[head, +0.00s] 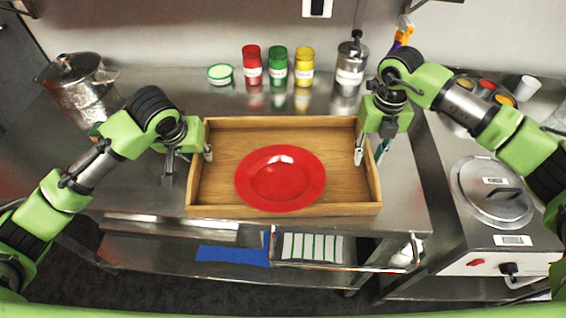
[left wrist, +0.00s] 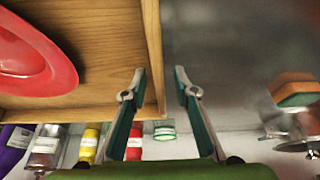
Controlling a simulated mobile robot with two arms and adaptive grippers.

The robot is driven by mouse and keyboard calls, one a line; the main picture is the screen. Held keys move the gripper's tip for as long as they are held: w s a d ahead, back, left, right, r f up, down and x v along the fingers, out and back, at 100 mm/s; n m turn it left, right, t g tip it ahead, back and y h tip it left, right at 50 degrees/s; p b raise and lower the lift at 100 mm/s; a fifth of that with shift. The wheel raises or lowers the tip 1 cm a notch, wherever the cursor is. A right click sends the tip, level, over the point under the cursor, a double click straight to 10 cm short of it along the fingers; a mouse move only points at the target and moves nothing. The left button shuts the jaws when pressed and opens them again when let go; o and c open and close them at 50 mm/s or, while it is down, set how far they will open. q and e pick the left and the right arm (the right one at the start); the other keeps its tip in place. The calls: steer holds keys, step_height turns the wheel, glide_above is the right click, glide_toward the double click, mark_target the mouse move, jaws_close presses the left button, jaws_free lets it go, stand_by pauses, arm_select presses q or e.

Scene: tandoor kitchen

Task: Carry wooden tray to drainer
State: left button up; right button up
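The wooden tray (head: 228,135) lies on the steel counter with a red plate (head: 280,178) in it. My left gripper (head: 188,166) is open at the tray's left wall, one finger on the inner side and one outside. In the left wrist view the tray wall (left wrist: 152,45) runs between the open fingers (left wrist: 160,78), with gaps beside it. My right gripper (head: 371,153) is at the tray's right wall, with its fingers apart on either side; contact there cannot be told. I cannot make out a drainer in these views.
A steel pot (head: 85,95) is at the back left. A lidded cooker (head: 492,190) stands right. A lower shelf holds a blue cloth (head: 232,254).

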arm_select(q)
jaws_close()
arm_select(e)
jaws_close()
arm_select(q)
steer(key=shift+w+r, duration=0.2)
arm_select(e)
steer(key=shift+w+r, duration=0.15)
steer(key=shift+r, duration=0.1)
